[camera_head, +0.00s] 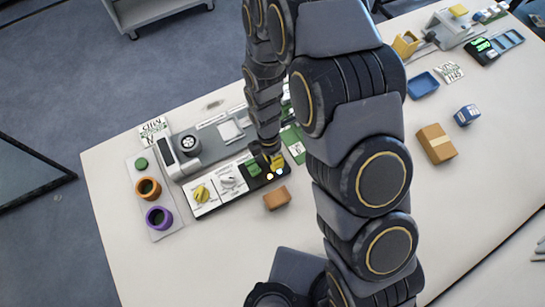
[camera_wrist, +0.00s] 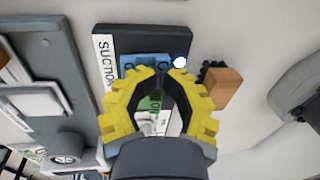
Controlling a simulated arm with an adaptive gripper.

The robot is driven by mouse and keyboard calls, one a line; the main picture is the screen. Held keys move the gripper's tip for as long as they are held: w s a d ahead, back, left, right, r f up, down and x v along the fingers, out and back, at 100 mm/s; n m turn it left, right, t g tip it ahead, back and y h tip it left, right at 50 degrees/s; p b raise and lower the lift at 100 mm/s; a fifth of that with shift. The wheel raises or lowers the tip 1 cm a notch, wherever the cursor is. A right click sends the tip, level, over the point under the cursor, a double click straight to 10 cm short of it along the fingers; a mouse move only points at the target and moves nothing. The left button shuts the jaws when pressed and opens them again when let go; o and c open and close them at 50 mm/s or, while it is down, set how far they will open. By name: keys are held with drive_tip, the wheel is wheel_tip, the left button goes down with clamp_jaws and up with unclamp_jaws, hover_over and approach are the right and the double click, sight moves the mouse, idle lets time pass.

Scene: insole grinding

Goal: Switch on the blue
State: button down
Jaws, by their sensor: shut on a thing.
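The blue switch (camera_wrist: 143,61) sits on the black suction panel (camera_wrist: 172,38), and the yellow fingertips cover part of it in the wrist view. My gripper (camera_wrist: 164,76) has its fingertips closed together at the blue switch and is shut on it. A green switch (camera_wrist: 150,102) shows through the gap between the fingers. A round white light (camera_wrist: 180,62) lies just right of the fingertips. In the head view my gripper (camera_head: 273,161) points down at the right end of the control strip, beside the green switch (camera_head: 253,168), and hides the blue one.
A small brown box (camera_head: 276,197) stands close to the panel, also in the wrist view (camera_wrist: 222,88). Knob panels (camera_head: 202,193) and a grey machine (camera_head: 190,160) lie left of the gripper. The table front (camera_head: 200,265) is clear.

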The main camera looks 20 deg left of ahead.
drive_tip(key=shift+s+d+f+g, duration=0.35)
drive_tip(key=shift+s+d, duration=0.1)
drive_tip(key=shift+s, duration=0.1)
drive_tip(key=shift+w+a, duration=0.1)
drive_tip(key=shift+w+a+r, duration=0.15)
drive_tip(key=shift+w+a, duration=0.55)
drive_tip(key=shift+w+a+r, duration=0.2)
drive_tip(key=shift+w+a, duration=0.1)
wheel_tip(320, 180, up, 14)
drive_tip(key=s+d, duration=0.1)
drive_tip(key=shift+s+d, duration=0.25)
drive_tip(key=shift+d, duration=0.1)
drive_tip(key=w+a, duration=0.1)
drive_tip(key=w+a+r, duration=0.1)
drive_tip(key=shift+w+a, duration=0.25)
drive_tip(key=shift+w, duration=0.15)
